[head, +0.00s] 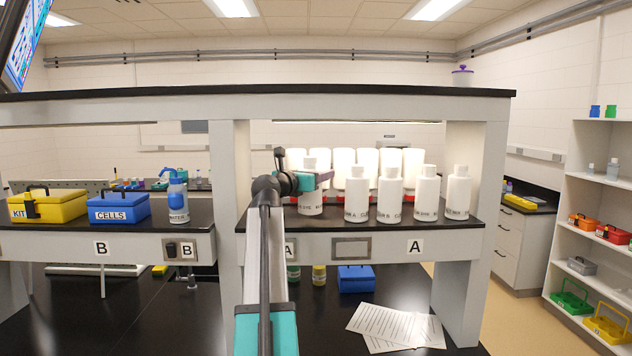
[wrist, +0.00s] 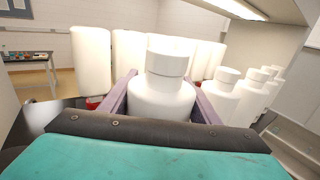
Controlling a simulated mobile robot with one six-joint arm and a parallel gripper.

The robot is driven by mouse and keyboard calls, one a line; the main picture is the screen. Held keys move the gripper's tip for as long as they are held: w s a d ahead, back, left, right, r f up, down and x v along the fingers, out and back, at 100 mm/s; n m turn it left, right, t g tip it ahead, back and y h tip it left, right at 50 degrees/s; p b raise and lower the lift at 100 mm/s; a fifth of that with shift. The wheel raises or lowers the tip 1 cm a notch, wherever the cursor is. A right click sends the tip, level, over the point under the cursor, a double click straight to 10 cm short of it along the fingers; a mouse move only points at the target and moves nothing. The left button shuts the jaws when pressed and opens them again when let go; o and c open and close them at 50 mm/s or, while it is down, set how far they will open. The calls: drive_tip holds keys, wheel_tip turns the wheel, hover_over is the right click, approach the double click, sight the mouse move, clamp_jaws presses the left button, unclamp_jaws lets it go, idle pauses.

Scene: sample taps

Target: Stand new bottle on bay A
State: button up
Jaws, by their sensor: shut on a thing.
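My gripper (head: 316,180) is shut on a white bottle (head: 311,197) at the left end of the front row on the bay A shelf (head: 336,224). In the wrist view the held bottle (wrist: 162,83) stands between the two jaws, cap up. It looks upright. I cannot tell whether its base touches the shelf. To its right stand several more white bottles (head: 389,195) with dark print, in a row. The label A (head: 415,246) is on the shelf's front edge.
Behind the front row stand several taller white cylinders (head: 413,165) with red bases. Bay B at the left holds a yellow KIT box (head: 48,206), a blue CELLS box (head: 119,208) and a WATER bottle (head: 178,198). A white post (head: 228,160) divides the bays. Papers (head: 385,325) lie below.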

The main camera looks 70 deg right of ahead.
drive_tip(key=shift+f+p, duration=0.55)
drive_tip(key=shift+f, duration=0.8)
drive_tip(key=o, duration=1.8)
drive_tip(key=w+a+b, duration=0.2)
drive_tip(key=a+b, duration=0.2)
drive_tip(key=a, duration=0.7)
drive_tip(key=shift+w+a, duration=0.2)
drive_tip(key=shift+a, duration=0.2)
